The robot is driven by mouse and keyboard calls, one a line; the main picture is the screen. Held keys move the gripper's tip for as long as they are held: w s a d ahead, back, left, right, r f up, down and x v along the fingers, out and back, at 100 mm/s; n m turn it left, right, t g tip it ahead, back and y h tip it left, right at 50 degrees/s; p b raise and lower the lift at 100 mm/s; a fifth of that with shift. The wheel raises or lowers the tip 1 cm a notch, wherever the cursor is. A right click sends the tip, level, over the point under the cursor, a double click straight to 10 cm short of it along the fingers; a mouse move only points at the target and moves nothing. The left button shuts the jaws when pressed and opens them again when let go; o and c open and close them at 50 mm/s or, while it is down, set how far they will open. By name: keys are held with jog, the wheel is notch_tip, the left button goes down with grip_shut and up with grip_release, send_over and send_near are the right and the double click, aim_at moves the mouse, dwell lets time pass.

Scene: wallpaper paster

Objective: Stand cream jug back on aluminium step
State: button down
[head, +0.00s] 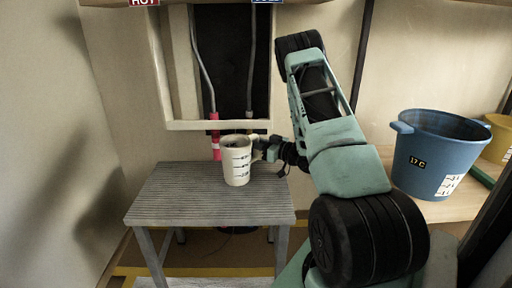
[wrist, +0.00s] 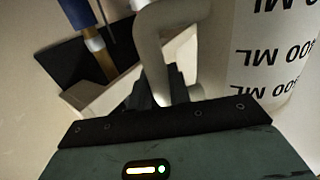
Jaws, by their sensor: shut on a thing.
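The cream jug (head: 236,160), with dark measuring marks, is upright at the aluminium step (head: 190,195), over the back right part of its ribbed top. I cannot tell whether its base touches the top. My gripper (head: 262,149) comes from the right and is shut on the jug's handle. In the wrist view the jug's marked side (wrist: 268,60) fills the right, its lettering upside down, and the pale handle (wrist: 152,50) runs down between the fingers (wrist: 160,92). The fingertips are partly hidden by the handle.
A blue bucket (head: 437,150) and a yellow bucket (head: 498,138) stand on a wooden shelf at right. The step's left and front top is clear.

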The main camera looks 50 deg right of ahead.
jog(key=shift+r, duration=0.1)
jog(key=c, duration=1.3)
grip_release()
jog(key=s+d+p, duration=0.1)
jog(key=s+p, duration=0.2)
jog(key=s, duration=0.9)
jog(key=shift+d+p, duration=0.2)
jog(key=shift+p, duration=0.1)
